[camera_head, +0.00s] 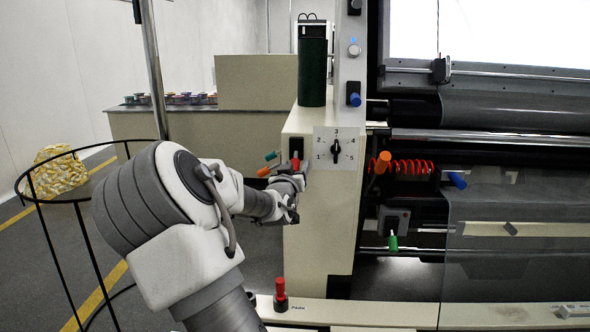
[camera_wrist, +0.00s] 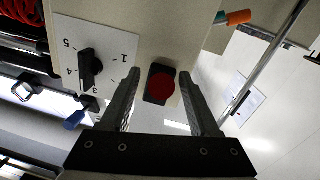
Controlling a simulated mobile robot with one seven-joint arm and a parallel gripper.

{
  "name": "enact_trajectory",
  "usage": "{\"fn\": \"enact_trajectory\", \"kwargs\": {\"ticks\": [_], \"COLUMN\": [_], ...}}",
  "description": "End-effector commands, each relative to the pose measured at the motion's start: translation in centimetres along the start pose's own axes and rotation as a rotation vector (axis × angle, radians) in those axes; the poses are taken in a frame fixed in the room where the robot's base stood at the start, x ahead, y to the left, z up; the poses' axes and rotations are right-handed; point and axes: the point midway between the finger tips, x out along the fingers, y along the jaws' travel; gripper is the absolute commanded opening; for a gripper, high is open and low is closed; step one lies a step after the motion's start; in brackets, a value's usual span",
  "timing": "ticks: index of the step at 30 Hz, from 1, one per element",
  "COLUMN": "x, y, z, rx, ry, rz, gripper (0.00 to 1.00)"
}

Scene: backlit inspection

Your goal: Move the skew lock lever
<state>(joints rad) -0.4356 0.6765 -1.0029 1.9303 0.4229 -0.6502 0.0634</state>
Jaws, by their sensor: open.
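No label names the skew lock lever, so I cannot tell which handle it is. A red-tipped lever on a black plate (camera_head: 295,153) is on the cream machine post, left of the numbered dial (camera_head: 336,150). My gripper (camera_head: 292,186) is in front of it, partly covering that area. In the wrist view my gripper (camera_wrist: 158,75) is open, and the round red knob (camera_wrist: 160,85) on its black plate shows between the two fingers. I cannot tell whether they touch it. An orange-and-teal handle pair (camera_head: 268,164) sits just left; it also shows in the wrist view (camera_wrist: 235,18).
Right of the post are an orange handle (camera_head: 383,162), a blue handle (camera_head: 456,180) and a green handle (camera_head: 393,242) among rollers. A red knob (camera_head: 280,288) stands on the low front ledge. A wire hoop stand (camera_head: 45,201) is at left.

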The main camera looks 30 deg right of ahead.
Motion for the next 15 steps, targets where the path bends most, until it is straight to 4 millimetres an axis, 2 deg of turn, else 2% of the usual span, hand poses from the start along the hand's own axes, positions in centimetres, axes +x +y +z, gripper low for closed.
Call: {"fn": "enact_trajectory", "kwargs": {"ticks": [9, 15], "x": [0.17, 0.15], "y": [-0.04, -0.04], "z": [-0.02, -0.01], "rx": [0.000, -0.001], "ry": [0.000, 0.000], "rz": [-0.001, -0.001], "gripper": [0.60, 0.24]}}
